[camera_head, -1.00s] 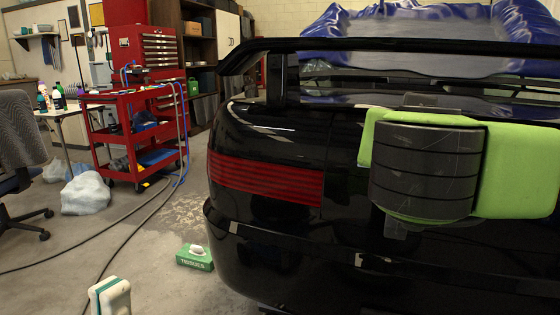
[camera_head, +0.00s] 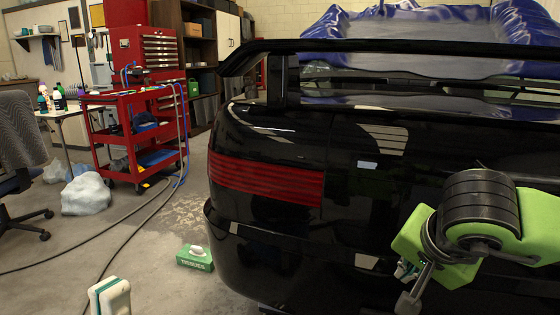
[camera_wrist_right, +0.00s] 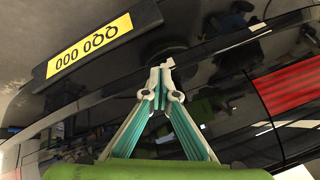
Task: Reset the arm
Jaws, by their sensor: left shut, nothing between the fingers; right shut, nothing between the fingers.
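My right gripper (camera_wrist_right: 165,72) is in the middle of the right wrist view. Its pale, teal-lined fingers meet at their tips, shut with nothing between them. Behind the tips is the black car's dark bodywork. In the head view my green right arm is at the lower right, bent in front of the car's rear; its fingers are mostly hidden there. My left gripper (camera_head: 110,297) shows only as a pale piece with a green stripe at the bottom left edge, over the floor, shut and holding nothing. Most of it is cut off.
The black car (camera_head: 270,235) fills the right side, with a spoiler and red tail light (camera_head: 265,180). A yellow plate (camera_wrist_right: 90,46) shows in the right wrist view. A green tissue box (camera_head: 195,258) lies on the floor. A red cart (camera_head: 135,140) and chair (camera_head: 20,150) stand left.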

